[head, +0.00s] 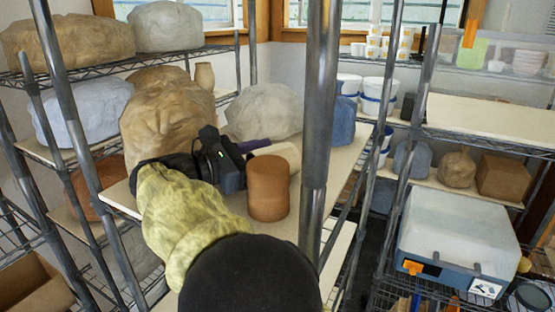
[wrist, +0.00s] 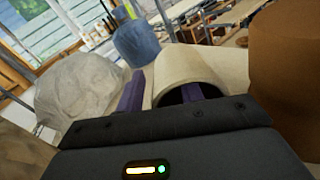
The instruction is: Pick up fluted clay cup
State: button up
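A pale cream, hollow round piece (head: 275,150), which looks like the clay cup, lies on its side on the shelf board. Its dark open end faces the camera in the wrist view (wrist: 187,68); I cannot make out fluting. My gripper (head: 258,146) is right at its open end, fingers pointing along it. In the wrist view my gripper (wrist: 168,88) is open: one purple finger is outside the cup's left side, the other is at its mouth, seemingly inside. The cup's wall lies between them; contact cannot be told. The brown cylinder partly hides the cup in the head view.
A brown clay cylinder (head: 268,190) stands close to the right of my gripper. A grey wrapped lump (head: 264,112) and a large tan lump (head: 165,120) stand behind and left. A metal shelf post (head: 317,130) rises just right. A small tan vase (head: 204,77) stands farther back.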

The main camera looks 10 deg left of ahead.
dwell(0.3)
grip_shut()
jog(key=shift+r, duration=0.2)
